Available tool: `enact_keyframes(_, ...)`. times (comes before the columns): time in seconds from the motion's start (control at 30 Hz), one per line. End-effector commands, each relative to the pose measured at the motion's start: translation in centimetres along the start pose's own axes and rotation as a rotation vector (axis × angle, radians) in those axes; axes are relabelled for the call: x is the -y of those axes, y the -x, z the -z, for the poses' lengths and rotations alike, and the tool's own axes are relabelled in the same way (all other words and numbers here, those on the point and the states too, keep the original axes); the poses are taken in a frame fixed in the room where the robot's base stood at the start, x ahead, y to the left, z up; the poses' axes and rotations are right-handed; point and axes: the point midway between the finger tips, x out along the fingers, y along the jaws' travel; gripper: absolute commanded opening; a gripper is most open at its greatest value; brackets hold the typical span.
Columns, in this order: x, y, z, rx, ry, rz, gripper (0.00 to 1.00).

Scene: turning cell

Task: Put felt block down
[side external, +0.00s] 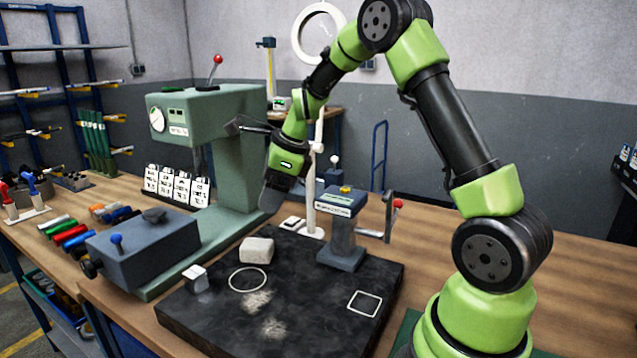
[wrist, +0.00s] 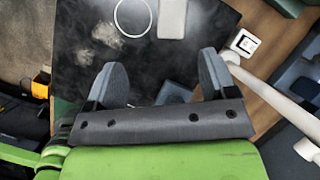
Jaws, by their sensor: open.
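The felt block (side external: 257,250), a pale off-white block, rests on the dark slab (side external: 215,325), just behind the white ring outline (side external: 248,279) and outside it. In the wrist view the pale block (wrist: 172,18) lies at the top, right of the ring outline (wrist: 132,17), beyond the fingertips and apart from them. My gripper (side external: 270,203) hangs above and behind the block in the side view. In the wrist view my gripper (wrist: 162,72) has its two fingers spread wide with nothing held between them.
A hand-lever device (side external: 342,230) stands on the slab's back right. A white square outline (side external: 364,303) marks its right part, which is clear. A small pale block (side external: 195,277) sits at its left edge. A green press (side external: 225,170) and a white post (side external: 311,190) stand close by.

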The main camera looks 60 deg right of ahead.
Motion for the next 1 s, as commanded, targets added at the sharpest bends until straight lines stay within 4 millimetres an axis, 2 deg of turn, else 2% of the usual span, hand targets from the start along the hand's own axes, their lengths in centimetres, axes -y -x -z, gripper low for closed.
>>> enact_keyframes(0.03,-1.3,2.1,-1.1,0.014,0.135,0.016,0.78)
enact_keyframes(0.1,-3.6,4.9,-2.1,0.026,0.354,0.034,0.78)
enact_keyframes(0.2,-7.3,8.7,-2.8,0.039,0.69,0.066,0.78)
enact_keyframes(0.3,-11.1,11.8,-2.5,0.047,1.02,0.105,0.78)
enact_keyframes(0.43,-15.8,14.9,-0.9,0.047,1.44,0.167,0.78)
enact_keyframes(0.6,-20.1,16.8,2.0,0.026,1.881,0.246,0.78)
enact_keyframes(0.7,-21.5,17.1,3.3,0.012,2.044,0.277,0.78)
enact_keyframes(0.83,-22.2,17.2,4.1,-0.001,2.147,0.298,0.78)
enact_keyframes(1.0,-22.3,17.2,4.2,-0.003,2.164,0.299,0.78)
